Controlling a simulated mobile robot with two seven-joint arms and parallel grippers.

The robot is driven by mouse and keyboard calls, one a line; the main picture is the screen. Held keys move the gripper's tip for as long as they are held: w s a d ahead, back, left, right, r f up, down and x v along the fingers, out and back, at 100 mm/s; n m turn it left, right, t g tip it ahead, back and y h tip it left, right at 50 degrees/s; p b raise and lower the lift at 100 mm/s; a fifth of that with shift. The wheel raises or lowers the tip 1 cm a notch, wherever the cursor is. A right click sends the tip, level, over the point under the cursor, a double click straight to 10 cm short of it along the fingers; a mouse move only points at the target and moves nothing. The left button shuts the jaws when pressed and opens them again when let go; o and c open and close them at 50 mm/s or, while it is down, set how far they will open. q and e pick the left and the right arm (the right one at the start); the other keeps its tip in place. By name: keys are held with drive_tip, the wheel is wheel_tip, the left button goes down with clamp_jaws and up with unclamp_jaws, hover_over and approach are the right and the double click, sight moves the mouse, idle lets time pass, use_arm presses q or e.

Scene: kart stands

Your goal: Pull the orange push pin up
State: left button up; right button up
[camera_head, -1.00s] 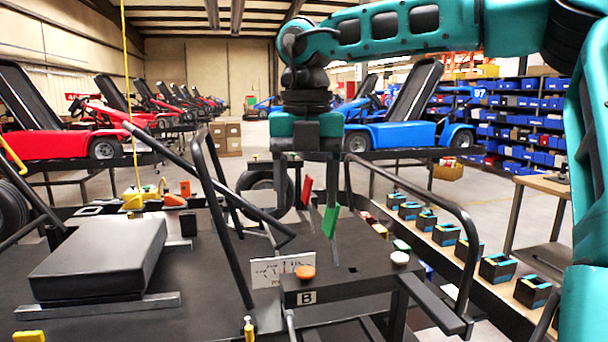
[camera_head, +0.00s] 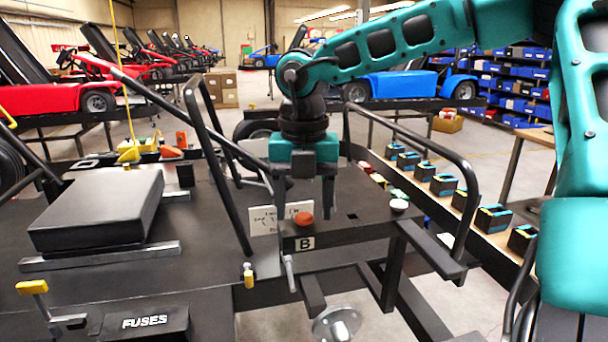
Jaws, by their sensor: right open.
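The orange push pin (camera_head: 303,218) has a round orange knob. It stands on the black panel (camera_head: 345,233) marked "B", near the panel's left end. My right gripper (camera_head: 304,195) points down, open and empty, with its two fingers spread apart. In the picture its fingertips are just above the orange knob, one to each side. I cannot tell how far behind or above the knob they are. I see no contact. My left gripper is not in view.
A white knob (camera_head: 399,206) stands on the panel's right end. A black bent bar (camera_head: 216,165) rises left of my gripper and another rail (camera_head: 425,140) curves on the right. A white card (camera_head: 266,222) is behind the panel. A black seat pad (camera_head: 98,208) lies left.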

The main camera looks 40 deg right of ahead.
sight(304, 216)
drive_tip(key=shift+f, duration=0.6)
drive_tip(key=c, duration=1.1)
drive_tip(key=shift+r, duration=0.6)
drive_tip(key=o, duration=1.1)
wheel_tip(304, 216, up, 13)
drive_tip(key=shift+f+p, duration=0.1)
drive_tip(key=shift+p, duration=0.2)
